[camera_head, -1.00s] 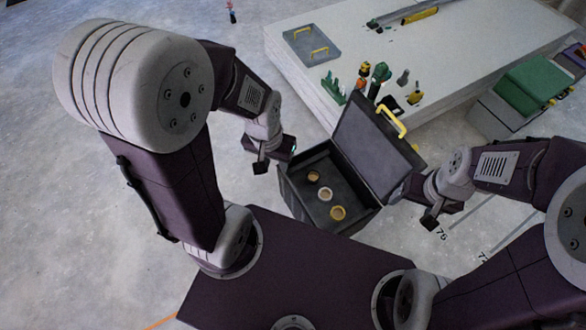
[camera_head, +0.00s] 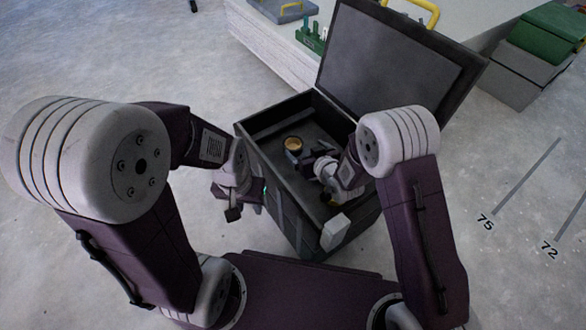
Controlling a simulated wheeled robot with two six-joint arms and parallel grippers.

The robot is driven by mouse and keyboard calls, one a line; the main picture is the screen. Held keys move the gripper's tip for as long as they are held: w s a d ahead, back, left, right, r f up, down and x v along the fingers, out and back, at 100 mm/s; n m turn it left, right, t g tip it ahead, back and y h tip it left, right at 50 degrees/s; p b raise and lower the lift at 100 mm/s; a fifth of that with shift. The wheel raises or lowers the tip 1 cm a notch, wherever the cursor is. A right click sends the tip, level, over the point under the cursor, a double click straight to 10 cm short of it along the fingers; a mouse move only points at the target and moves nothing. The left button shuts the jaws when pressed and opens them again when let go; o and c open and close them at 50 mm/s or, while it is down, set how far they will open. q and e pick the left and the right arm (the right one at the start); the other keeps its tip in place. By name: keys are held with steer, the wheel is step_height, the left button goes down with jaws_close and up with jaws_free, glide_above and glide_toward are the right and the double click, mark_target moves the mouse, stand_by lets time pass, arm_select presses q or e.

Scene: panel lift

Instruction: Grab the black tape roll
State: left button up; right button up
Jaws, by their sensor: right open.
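The open dark toolbox (camera_head: 268,178) stands in front of me. A roll with a tan core and a dark rim (camera_head: 293,144) lies on its floor toward the far side; it looks like the black tape roll. My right gripper (camera_head: 303,157) is open inside the box, just on the near side of this roll, its fingers pointing toward it. Nothing shows between the fingers. My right wrist and forearm hide the nearer part of the box floor, where a bit of yellow shows. My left gripper (camera_head: 243,209) is outside the box, beside its left wall; its jaw opening is unclear.
The raised toolbox lid (camera_head: 395,62) with a yellow handle (camera_head: 412,10) stands at the back. A green-topped case (camera_head: 545,38) is at far right. Floor on the right is clear.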

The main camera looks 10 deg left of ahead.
mark_target(290, 141)
steer(key=shift+a+f, duration=0.25)
steer(key=shift+f, duration=0.3)
steer(key=shift+a+f, duration=0.25)
steer(key=shift+f, duration=0.3)
steer(key=shift+a+b, duration=0.15)
steer(key=shift+b, duration=0.15)
steer(key=shift+r, duration=0.2)
steer(key=p+x, duration=0.2)
steer(key=p, duration=0.1)
steer(key=shift+w+a, duration=0.25)
steer(key=shift+w, duration=0.1)
steer(key=shift+w+a+f+p, duration=0.2)
steer(key=shift+w+f+p, duration=0.1)
steer(key=shift+w+f, duration=0.1)
arm_select(q)
step_height(290, 141, up, 9)
steer(key=p, duration=0.8)
arm_select(e)
steer(key=shift+w+a, duration=0.25)
steer(key=shift+w, duration=0.25)
steer(key=b+x, duration=0.4)
steer(key=shift+s+d+f, duration=0.15)
steer(key=shift+d+f, duration=0.05)
steer(key=shift+f, duration=0.2)
steer(key=shift+a+b, duration=0.1)
steer(key=shift+b, duration=0.2)
arm_select(q)
step_height(290, 141, down, 4)
arm_select(e)
steer(key=shift+r, duration=0.15)
